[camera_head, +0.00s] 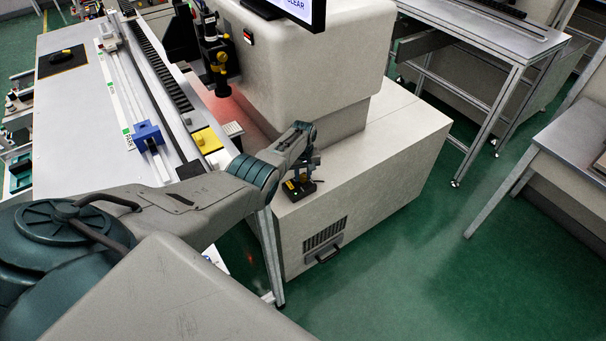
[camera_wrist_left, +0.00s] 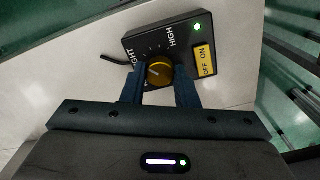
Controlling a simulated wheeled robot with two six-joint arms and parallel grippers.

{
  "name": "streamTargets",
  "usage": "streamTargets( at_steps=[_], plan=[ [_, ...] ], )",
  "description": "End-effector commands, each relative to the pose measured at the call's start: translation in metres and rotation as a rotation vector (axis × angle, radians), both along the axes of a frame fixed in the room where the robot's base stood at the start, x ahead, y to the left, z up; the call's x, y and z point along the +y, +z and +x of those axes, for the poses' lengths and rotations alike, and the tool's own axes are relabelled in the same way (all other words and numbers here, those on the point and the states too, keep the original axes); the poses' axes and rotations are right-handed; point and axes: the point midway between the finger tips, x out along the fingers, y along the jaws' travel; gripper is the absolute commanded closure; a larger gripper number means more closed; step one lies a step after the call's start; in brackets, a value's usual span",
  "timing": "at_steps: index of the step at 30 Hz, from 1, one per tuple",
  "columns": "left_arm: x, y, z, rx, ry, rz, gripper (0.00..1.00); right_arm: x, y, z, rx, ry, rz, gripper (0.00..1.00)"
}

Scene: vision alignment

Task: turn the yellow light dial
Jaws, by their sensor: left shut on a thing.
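The yellow light dial (camera_wrist_left: 159,71) is a round knob on a black control box (camera_wrist_left: 187,40). The box has HIGH and LIGHT lettering, a lit green light and a yellow OFF/ON switch plate (camera_wrist_left: 204,60). In the head view the box (camera_head: 299,189) sits on the front corner of the white machine base, partly hidden by my gripper. My left gripper (camera_wrist_left: 160,84) is shut on the dial, with a dark blue finger on each side of it. In the head view my left gripper (camera_head: 302,177) reaches down onto the box. My right gripper is not in view.
The white machine base (camera_head: 390,150) has free top surface right of the box. A large machine housing (camera_head: 310,70) and a monitor (camera_head: 300,12) stand behind. A long workbench (camera_head: 75,120) with a rail and a blue block (camera_head: 148,134) lies left.

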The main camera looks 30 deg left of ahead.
Motion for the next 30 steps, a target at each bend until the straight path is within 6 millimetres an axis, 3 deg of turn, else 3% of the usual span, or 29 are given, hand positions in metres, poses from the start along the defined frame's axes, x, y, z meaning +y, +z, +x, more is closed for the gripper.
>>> streamTargets(
  at_steps=[5,6,9,20,30],
  plan=[
    [-0.001,-0.001,-0.001,0.001,-0.001,-0.001,0.96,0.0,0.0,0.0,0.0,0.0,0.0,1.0],
    [-0.001,-0.001,-0.001,0.001,-0.001,-0.001,0.67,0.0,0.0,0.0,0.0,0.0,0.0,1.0],
    [0.0,-0.001,-0.001,0.001,-0.002,0.0,0.51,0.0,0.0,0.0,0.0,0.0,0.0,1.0],
    [0.0,0.004,0.0,0.001,-0.002,0.0,0.51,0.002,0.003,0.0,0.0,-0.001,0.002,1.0],
    [0.0,0.053,0.0,-0.002,-0.003,0.001,0.51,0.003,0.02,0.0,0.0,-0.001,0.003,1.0]
  ],
)
